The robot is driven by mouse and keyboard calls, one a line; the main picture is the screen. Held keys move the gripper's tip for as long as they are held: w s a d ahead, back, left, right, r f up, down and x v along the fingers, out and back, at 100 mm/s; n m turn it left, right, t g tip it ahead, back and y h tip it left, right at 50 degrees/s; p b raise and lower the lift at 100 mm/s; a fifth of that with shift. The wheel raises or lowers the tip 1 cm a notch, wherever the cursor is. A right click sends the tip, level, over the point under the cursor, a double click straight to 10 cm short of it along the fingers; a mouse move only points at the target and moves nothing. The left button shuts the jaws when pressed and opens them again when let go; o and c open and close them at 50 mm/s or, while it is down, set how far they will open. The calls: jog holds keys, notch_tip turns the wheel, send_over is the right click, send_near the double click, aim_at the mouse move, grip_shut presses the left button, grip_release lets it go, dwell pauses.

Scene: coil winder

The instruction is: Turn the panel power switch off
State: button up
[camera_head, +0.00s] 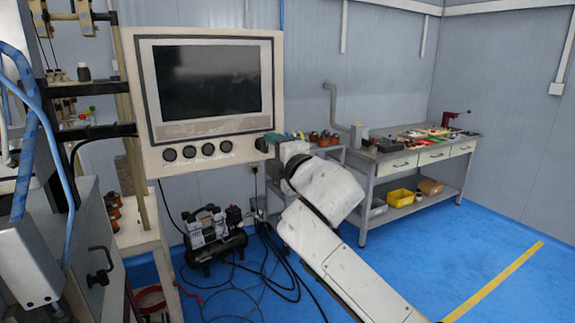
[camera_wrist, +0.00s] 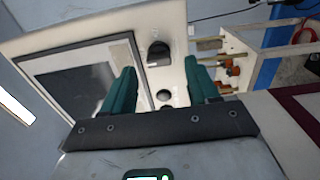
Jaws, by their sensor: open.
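The control panel (camera_head: 219,129) is a pale box with a dark screen (camera_head: 206,82). A row of several black knobs (camera_head: 189,151) runs below the screen. The dark power switch (camera_head: 261,145) appears at the right end of this row, partly hidden by my gripper (camera_head: 272,138). In the wrist view my gripper (camera_wrist: 161,68) has its two green fingers apart, with nothing held between them. The black rotary switch (camera_wrist: 159,54) shows in the gap, just beyond the fingertips. I cannot tell whether a finger touches it. A smaller round knob (camera_wrist: 164,95) lies nearer, between the fingers.
A workbench (camera_head: 400,160) with tools and drawers stands at the right by the wall. A compressor (camera_head: 212,232) and loose cables (camera_head: 262,262) lie on the blue floor below the panel. Machine frames crowd the left. The floor (camera_head: 480,235) at the right is clear.

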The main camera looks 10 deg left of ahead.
jog(key=b+v, duration=0.1)
jog(key=v, duration=0.6)
jog(key=s+d+f+m+g+h, duration=0.2)
jog(key=s+d+f+m, duration=0.35)
jog(key=f, duration=0.55)
jog(key=s+d+f+m+g+h, duration=0.2)
jog(key=s+d+f+m, duration=0.3)
jog(key=f, duration=0.5)
jog(key=s+d+f+m+g+h, duration=0.1)
jog(key=s+d+f+m+h, duration=0.25)
jog(key=d+f+m, duration=0.55)
jog(key=s+d+f+m+g+h, duration=0.1)
jog(key=s+d+f+m+g, duration=0.1)
jog(key=s+f, duration=0.4)
jog(key=s+d+f+m+g, duration=0.2)
jog(key=s+d+f+g, duration=0.2)
jog(key=s, duration=1.2)
jog(key=s+d+f+m+g+h, duration=0.1)
jog(key=s+d+f+m+g, duration=0.1)
jog(key=s+d+f, duration=0.5)
jog(key=s+f+g, duration=0.1)
jog(key=s, duration=0.3)
jog(key=shift+d+h, duration=0.35)
jog(key=shift+d, duration=0.05)
jog(key=shift+s, duration=0.1)
